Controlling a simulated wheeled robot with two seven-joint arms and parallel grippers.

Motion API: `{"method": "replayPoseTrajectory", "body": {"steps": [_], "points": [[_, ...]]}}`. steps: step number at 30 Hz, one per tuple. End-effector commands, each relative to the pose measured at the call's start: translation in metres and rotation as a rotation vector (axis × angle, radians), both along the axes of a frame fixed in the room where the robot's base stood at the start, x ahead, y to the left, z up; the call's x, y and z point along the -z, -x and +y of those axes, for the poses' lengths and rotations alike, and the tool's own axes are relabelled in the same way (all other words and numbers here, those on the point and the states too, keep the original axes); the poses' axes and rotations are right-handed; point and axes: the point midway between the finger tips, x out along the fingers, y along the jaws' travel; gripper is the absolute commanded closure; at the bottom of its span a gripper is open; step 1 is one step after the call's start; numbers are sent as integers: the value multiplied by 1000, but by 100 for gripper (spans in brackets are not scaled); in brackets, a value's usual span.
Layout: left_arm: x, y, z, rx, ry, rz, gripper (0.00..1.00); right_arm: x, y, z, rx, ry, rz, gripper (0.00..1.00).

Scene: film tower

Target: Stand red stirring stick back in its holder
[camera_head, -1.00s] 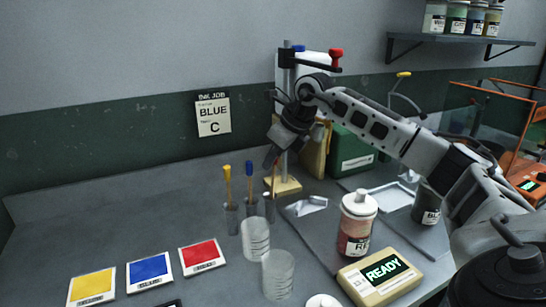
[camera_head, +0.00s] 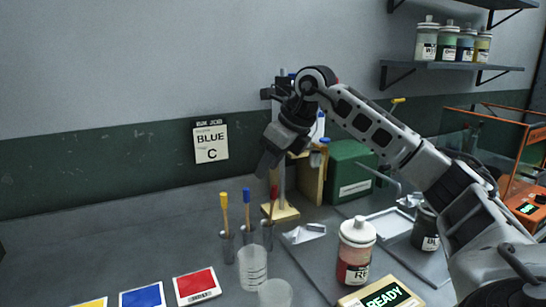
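The red stirring stick (camera_head: 273,200) stands upright among the stick holders, its lower end in the right-hand dark holder (camera_head: 267,236). Yellow (camera_head: 224,210) and blue (camera_head: 246,208) sticks stand in holders to its left. My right gripper (camera_head: 264,166) points down just above the red stick's top, with a small gap between them in the picture. The view does not show clearly how far its fingers are apart. My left gripper is out of view.
Clear cups (camera_head: 252,268) stand in front of the holders. A red ink jar (camera_head: 355,252) and a READY device (camera_head: 383,297) are at front right. Colour cards (camera_head: 196,286) lie front left. A stand and a green box (camera_head: 350,172) are behind. The left table is clear.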

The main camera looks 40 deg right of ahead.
Motion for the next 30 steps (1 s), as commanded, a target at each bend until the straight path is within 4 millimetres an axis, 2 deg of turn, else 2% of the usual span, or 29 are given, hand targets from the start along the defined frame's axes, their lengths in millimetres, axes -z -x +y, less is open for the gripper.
{"method": "replayPoseTrajectory", "body": {"steps": [3,9,15,21,30], "points": [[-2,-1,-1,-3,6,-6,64,-25,15,13,-3,2,-7,61],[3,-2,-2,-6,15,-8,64,-43,49,42,-3,4,-4,61],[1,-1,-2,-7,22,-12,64,-58,73,63,0,1,-2,61],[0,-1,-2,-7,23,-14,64,-63,83,71,0,0,-1,61],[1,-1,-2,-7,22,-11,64,-64,84,72,1,0,0,61]]}}
